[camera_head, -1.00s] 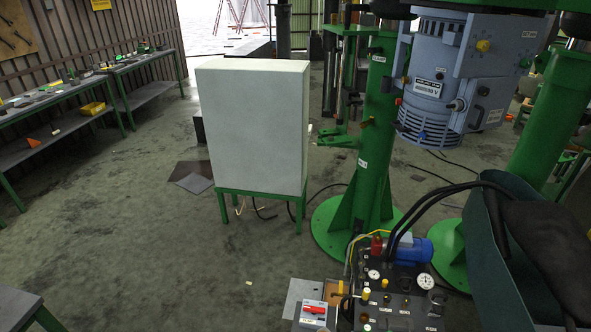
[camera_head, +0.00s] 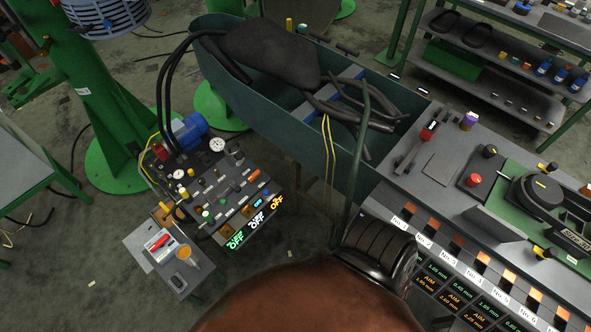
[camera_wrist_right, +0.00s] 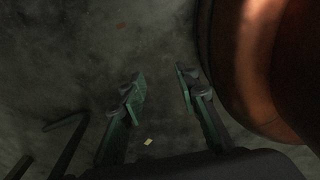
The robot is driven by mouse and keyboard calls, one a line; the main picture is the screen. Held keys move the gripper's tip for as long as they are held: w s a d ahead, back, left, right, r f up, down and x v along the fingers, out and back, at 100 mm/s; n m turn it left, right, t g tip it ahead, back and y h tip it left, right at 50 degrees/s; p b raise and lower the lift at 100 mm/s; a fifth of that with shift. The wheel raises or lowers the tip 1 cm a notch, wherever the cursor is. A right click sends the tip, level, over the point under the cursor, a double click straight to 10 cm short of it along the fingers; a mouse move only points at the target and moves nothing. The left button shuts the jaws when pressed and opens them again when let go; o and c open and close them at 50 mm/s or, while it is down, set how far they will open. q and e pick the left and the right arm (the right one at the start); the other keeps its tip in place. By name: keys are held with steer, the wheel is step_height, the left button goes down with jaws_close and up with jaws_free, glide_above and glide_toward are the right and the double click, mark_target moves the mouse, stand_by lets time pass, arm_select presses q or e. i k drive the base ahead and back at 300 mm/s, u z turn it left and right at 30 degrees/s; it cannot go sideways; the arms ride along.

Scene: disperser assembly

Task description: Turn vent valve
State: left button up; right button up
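A dark control panel (camera_head: 225,190) with gauges, several small knobs and levers and lit OFF displays stands left of centre in the head view. I cannot tell which of its small fittings is the vent valve. A blue motor (camera_head: 188,131) and a red fitting (camera_head: 160,151) sit at its back edge. My right gripper (camera_wrist_right: 160,88) shows in the right wrist view with its two green fingers apart and nothing between them. It hangs above bare floor, away from the panel. Neither gripper shows in the head view.
A bench (camera_head: 478,190) with a red button and numbered slots fills the right. A green column (camera_head: 105,130) stands far left.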

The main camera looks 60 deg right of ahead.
mark_target(257, 172)
steer(key=z, duration=1.25)
steer(key=i, duration=0.1)
steer(key=z, duration=0.05)
